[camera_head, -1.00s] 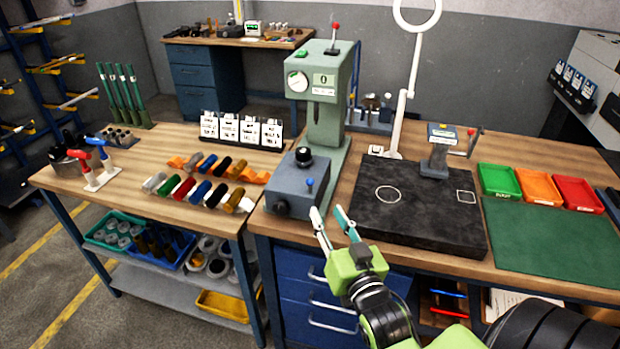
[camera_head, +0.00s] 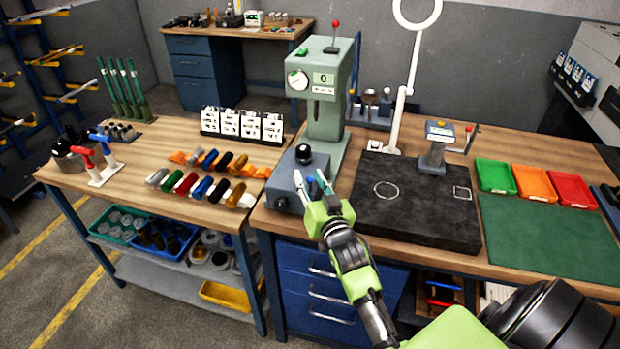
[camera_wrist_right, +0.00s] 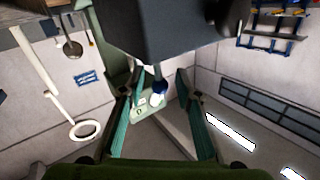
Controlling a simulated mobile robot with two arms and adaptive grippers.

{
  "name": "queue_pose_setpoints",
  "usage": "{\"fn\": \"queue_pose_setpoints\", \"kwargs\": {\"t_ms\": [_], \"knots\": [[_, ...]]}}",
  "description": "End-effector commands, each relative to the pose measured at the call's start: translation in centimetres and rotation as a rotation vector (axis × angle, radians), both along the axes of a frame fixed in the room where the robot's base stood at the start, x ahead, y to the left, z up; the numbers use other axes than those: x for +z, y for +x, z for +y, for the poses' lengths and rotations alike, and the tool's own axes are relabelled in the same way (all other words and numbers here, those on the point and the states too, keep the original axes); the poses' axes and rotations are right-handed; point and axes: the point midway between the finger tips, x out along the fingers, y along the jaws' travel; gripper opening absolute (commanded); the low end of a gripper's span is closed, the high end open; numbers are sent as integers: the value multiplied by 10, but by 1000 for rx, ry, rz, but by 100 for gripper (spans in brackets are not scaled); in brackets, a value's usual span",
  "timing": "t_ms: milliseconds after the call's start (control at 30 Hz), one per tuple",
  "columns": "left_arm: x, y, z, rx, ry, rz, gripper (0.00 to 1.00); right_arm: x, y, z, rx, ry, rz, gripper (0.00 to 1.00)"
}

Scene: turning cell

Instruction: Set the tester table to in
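The tester (camera_head: 328,85) is a grey-green column machine with a red-topped lever and a display reading 0. Its grey table block (camera_head: 284,187) sits low at the front, with a black knob on top and a small blue-tipped lever (camera_head: 310,181) on its right side. My right gripper (camera_head: 312,183) is open and empty at the block's right side. The blue-tipped lever appears between its fingers. In the right wrist view the blue ball of the lever (camera_wrist_right: 132,89) hangs below the dark block between the spread fingers; I cannot tell whether they touch it. My left gripper is out of view.
A black slab (camera_head: 415,215) with a small crank fixture lies right of the gripper. Colored handles (camera_head: 205,185) lie on the left bench. Green, orange and red trays (camera_head: 535,182) stand at right. A white ring lamp arm (camera_head: 408,90) rises behind the slab.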

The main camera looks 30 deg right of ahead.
Motion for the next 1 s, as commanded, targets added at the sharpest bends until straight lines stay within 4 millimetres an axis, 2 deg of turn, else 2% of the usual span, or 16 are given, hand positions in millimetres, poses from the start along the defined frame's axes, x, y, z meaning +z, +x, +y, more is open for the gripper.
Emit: {"fn": "queue_pose_setpoints", "kwargs": {"t_ms": [167,200,300,567,667,900,1000], "knots": [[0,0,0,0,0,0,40,0,0,0,0,-1,-1,31],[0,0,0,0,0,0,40,0,0,0,0,-1,-1,26],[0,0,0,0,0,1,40,0,0,0,0,-1,-1,0],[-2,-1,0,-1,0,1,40,0,5,-5,1,-3,-1,0],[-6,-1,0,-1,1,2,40,-1,18,-20,1,-7,-2,0],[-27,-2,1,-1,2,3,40,-2,65,-74,1,-9,-3,0],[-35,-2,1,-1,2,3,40,-3,80,-91,2,-6,-3,0]]}}
